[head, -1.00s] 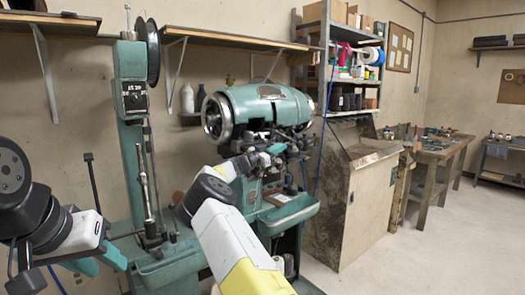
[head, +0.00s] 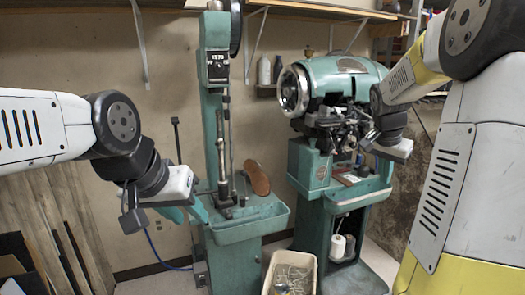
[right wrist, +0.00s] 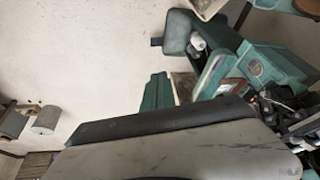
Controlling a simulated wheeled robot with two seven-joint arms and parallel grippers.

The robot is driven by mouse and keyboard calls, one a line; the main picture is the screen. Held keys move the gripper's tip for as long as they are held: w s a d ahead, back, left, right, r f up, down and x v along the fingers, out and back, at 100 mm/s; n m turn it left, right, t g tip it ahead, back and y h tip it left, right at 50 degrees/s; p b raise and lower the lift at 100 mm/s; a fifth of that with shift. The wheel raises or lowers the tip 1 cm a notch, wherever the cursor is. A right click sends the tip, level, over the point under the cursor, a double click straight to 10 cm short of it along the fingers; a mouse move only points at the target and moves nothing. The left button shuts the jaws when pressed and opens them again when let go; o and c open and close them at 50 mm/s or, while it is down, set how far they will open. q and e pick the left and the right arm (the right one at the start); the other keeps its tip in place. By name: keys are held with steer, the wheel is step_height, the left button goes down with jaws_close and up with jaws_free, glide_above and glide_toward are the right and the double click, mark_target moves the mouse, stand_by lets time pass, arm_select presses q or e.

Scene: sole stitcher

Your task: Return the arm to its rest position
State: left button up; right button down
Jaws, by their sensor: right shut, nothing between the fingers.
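My right arm comes in from the right, and my right gripper (head: 393,149) is beside the head of the green stitching machine (head: 345,78). Its fingers are small and partly hidden; it is shut and holds nothing. Whether it touches the machine cannot be told. My left gripper (head: 194,207) hangs at the left, in front of the green column machine (head: 213,125). Its jaws are seen edge-on, so their opening cannot be told. A brown sole-shaped piece (head: 256,178) stands by the column machine's tray. In the right wrist view a large grey and black surface fills the lower foreground.
A pale bin (head: 290,265) stands on the floor between the machines. White spools (head: 338,247) sit in the stitching machine's base. A wall shelf (head: 290,10) runs above. Boards (head: 62,225) lean at the left. Open floor (right wrist: 85,55) shows in the right wrist view.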

steer(key=s+a+r+n+t+y, duration=0.1)
steer(key=s+a+n, duration=0.4)
steer(key=s+a, duration=0.5)
steer(key=s+a+r+n+t+y, duration=0.1)
steer(key=s+a+n+y, duration=0.3)
steer(key=s+a, duration=0.6)
steer(key=shift+s+a+r+n+t, duration=0.25)
steer(key=shift+s+n+t, duration=0.25)
steer(key=shift+s+n, duration=0.35)
